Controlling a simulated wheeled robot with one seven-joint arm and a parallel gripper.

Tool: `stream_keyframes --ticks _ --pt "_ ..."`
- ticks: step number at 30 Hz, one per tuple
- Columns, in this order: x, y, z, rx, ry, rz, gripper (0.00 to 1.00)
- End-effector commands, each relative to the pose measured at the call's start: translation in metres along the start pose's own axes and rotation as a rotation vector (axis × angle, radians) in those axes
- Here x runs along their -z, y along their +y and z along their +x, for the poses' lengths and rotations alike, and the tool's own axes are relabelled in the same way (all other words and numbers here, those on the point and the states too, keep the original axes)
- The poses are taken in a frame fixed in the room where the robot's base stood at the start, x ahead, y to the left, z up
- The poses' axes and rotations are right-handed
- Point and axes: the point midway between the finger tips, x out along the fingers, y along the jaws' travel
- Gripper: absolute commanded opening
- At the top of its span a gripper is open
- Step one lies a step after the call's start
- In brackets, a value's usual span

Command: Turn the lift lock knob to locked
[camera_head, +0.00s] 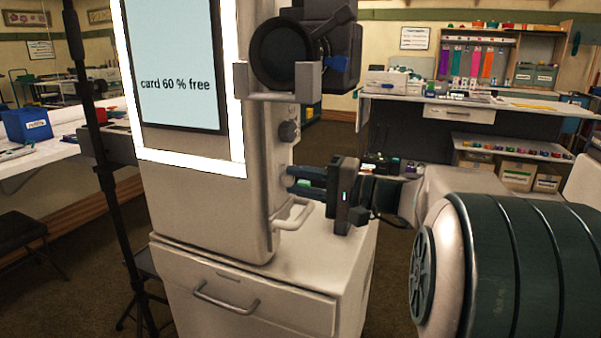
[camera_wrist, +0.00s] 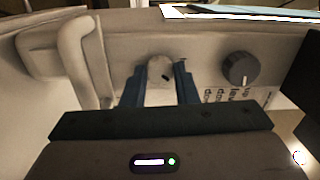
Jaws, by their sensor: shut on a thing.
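A small pale knob (camera_wrist: 160,69) with a dark mark on its face sits on the side of the pale cabinet, between my fingers in the wrist view. I take it to be the lift lock knob; no label for it is readable. My gripper (camera_wrist: 159,88) is shut on it, with one dark blue finger on each side. In the head view my gripper (camera_head: 293,181) reaches in from the right to the cabinet's side, and its fingers mostly hide this knob. The direction of the knob's mark is hard to read.
A dark ribbed knob (camera_wrist: 241,68) with a partly hidden label sits to the right in the wrist view; it shows above my gripper in the head view (camera_head: 289,131). A pale handle (camera_head: 292,215) is just below my fingers. A camera (camera_head: 284,54) overhangs above.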

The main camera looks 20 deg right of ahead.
Motion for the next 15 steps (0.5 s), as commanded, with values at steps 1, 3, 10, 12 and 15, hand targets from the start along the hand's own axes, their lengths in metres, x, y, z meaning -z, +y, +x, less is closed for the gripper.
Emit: stream_keyframes --ticks 1,3,10,12,15 --pt "-0.0001 -0.0029 0.0003 0.000 0.000 0.048 0.04" --pt "-0.0002 -0.0032 0.0003 0.002 0.002 0.114 0.04" --pt "-0.0002 -0.0034 0.0002 0.009 0.010 0.334 0.04" --pt "-0.0002 -0.0037 0.0002 0.011 0.012 0.400 0.04" --pt "-0.0004 -0.0039 0.0002 0.014 0.015 0.491 0.04"
